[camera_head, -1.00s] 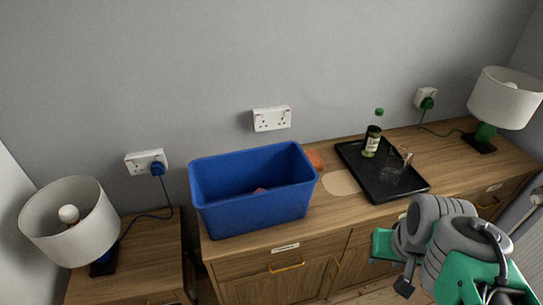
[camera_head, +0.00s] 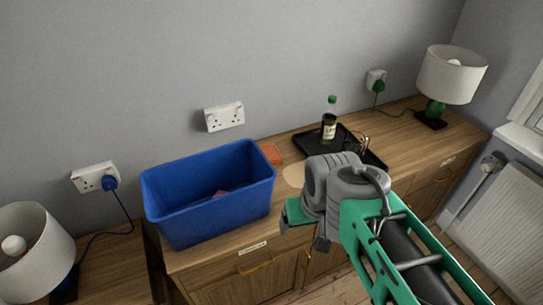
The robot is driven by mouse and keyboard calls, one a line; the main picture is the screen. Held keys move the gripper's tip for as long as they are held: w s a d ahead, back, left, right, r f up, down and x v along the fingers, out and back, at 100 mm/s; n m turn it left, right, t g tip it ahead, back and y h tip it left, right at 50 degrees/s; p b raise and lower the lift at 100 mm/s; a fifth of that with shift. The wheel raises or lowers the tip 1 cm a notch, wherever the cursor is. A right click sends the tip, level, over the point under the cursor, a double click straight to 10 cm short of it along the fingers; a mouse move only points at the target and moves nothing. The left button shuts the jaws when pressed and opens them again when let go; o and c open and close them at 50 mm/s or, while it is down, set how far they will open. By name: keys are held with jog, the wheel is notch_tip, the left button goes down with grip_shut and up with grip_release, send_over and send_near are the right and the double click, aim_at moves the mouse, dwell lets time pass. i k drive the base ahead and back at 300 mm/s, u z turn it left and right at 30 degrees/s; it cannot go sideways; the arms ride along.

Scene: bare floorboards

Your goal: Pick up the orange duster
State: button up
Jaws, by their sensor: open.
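A flat orange thing (camera_head: 271,153), which looks like the orange duster, lies on the wooden sideboard (camera_head: 170,261) just beyond the right end of the blue bin (camera_head: 215,217). The bin hides part of it. A reddish thing (camera_head: 221,193) lies inside the bin, mostly hidden by its front wall; I cannot tell what it is. My gripper (camera_head: 306,229) is open and empty, in front of the sideboard's front edge, to the right of the bin and nearer to me than the orange thing.
A black tray (camera_head: 374,160) on the sideboard holds a green-capped bottle (camera_head: 329,122) and a glass (camera_head: 361,143). A round beige mat (camera_head: 293,173) lies between bin and tray. White-shaded lamps stand at the left (camera_head: 33,245) and right (camera_head: 452,75). A radiator (camera_head: 505,225) is at right.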

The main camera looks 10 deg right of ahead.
aim_at(270, 151)
jog(key=u, duration=1)
jog(key=k, duration=0.8)
jog(key=u, duration=0.05)
